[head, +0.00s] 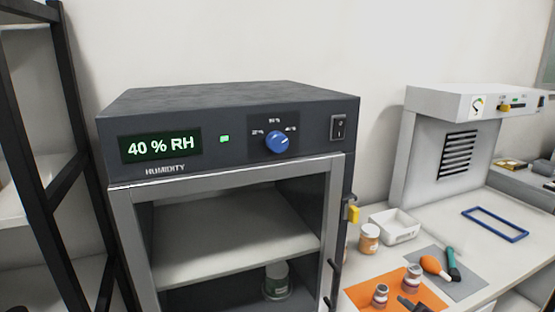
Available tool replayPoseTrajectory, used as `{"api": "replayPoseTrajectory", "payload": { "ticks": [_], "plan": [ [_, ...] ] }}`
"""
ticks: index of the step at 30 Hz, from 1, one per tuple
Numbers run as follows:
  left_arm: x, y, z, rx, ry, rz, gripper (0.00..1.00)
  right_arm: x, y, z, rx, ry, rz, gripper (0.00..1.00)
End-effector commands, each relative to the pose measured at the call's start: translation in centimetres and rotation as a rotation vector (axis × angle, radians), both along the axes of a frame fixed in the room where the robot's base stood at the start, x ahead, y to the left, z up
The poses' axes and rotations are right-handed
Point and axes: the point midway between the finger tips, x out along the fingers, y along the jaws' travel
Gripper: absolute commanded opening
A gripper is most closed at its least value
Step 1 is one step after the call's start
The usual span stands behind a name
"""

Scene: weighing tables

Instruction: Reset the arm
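Neither of my grippers shows in the head view, and no part of my arms can be made out. A dark grey humidity cabinet (230,106) stands in the middle. Its display (161,146) reads 40 % RH and a small green light (224,139) is lit. Its blue knob (277,143) points up and right, toward the right-hand mark. A rocker switch (339,127) sits at the right of the panel. A jar (277,279) stands low inside the cabinet, partly cut off by the frame's lower edge.
A dark-framed shelf (57,120) stands at the left. On the right, a bench holds a white tray (394,226), a blue frame (494,224), an orange mat (363,293) with small jars, and a grey mat (463,287) with an orange bulb (433,266). A vented white unit (440,150) stands behind.

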Motion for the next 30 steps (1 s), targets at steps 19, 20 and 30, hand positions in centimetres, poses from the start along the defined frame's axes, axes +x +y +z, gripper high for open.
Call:
{"api": "replayPoseTrajectory", "payload": {
  "ticks": [19,20,30],
  "plan": [
    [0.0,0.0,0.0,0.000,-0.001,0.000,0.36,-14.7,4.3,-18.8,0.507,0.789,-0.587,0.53],
    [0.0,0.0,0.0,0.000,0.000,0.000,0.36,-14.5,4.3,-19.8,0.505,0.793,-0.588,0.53],
    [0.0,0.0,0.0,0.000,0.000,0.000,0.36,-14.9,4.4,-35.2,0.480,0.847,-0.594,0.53]
  ]
}}
